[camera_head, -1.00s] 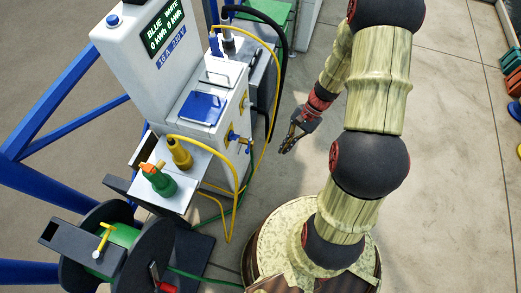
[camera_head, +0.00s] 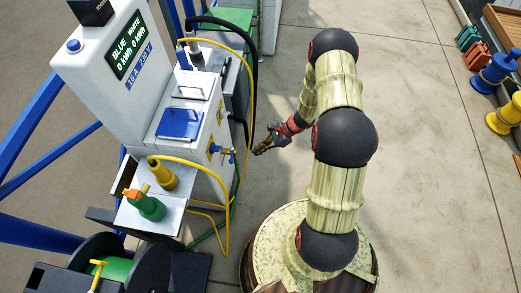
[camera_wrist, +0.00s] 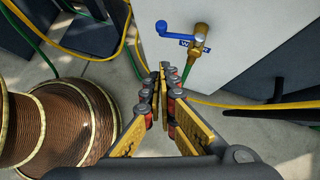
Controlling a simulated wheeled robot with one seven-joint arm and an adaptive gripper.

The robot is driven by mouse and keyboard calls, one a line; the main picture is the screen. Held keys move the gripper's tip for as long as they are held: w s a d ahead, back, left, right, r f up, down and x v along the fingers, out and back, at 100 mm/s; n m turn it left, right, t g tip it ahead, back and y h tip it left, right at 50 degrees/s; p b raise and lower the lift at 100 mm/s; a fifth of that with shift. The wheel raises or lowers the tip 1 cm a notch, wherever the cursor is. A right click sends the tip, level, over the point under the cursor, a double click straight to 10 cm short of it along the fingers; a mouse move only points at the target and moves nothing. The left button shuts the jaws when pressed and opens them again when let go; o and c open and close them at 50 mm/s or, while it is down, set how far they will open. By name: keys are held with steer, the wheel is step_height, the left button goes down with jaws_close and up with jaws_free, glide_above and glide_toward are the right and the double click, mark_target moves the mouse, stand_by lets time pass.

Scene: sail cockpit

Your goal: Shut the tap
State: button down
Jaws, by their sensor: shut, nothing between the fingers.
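The tap is a brass valve (camera_wrist: 201,38) with a blue lever (camera_wrist: 176,31), low on the side of the white service pedestal (camera_head: 112,92). In the wrist view the lever sticks out sideways to the left of the brass body.
A yellow cable (camera_head: 228,190) hangs down the pedestal, and a green hose (camera_wrist: 187,74) runs below the tap. A hose reel (camera_head: 122,268) stands at front left. Right floor is mostly open.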

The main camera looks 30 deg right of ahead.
steer(key=w+a+f+b, duration=0.2)
steer(key=a+f, duration=0.2)
steer(key=a, duration=0.3)
steer(key=shift+a+f+b, duration=0.2)
steer(key=shift+a+b, duration=0.1)
steer(key=shift+b, duration=0.1)
steer(key=shift+a, duration=1.05)
steer(key=shift+d, duration=0.1)
